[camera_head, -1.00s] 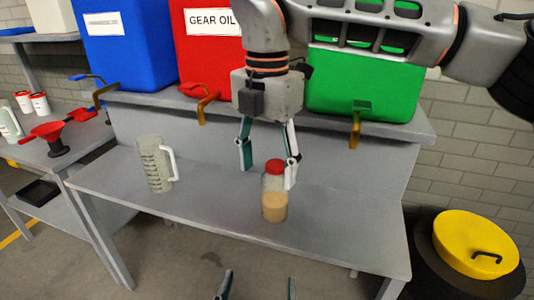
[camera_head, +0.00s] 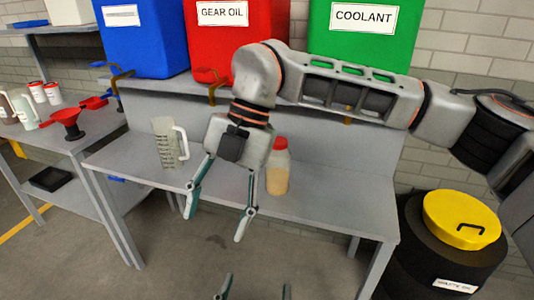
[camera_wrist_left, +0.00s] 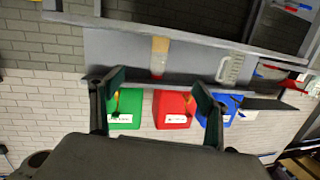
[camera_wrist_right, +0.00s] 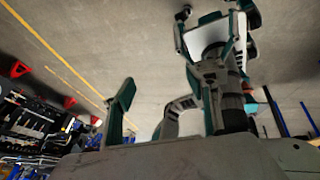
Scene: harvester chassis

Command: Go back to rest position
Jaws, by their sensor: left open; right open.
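My right gripper (camera_head: 217,216), on the arm coming in from the right, hangs open and empty in front of the bench, its fingers pointing down. My left gripper (camera_head: 256,288) shows only as two separate fingertips at the bottom edge of the head view. It is open and empty in the left wrist view (camera_wrist_left: 160,92). A jar with a red lid and tan contents (camera_head: 278,172) stands upright on the grey bench (camera_head: 330,205), partly hidden behind the right gripper. A clear measuring jug (camera_head: 166,145) stands to its left. Neither gripper visibly holds anything.
Blue (camera_head: 150,42), red (camera_head: 238,38) and green (camera_head: 360,35) containers with taps stand on the raised shelf. A black drum with a yellow lid (camera_head: 462,220) stands at right. Floor before the bench is open.

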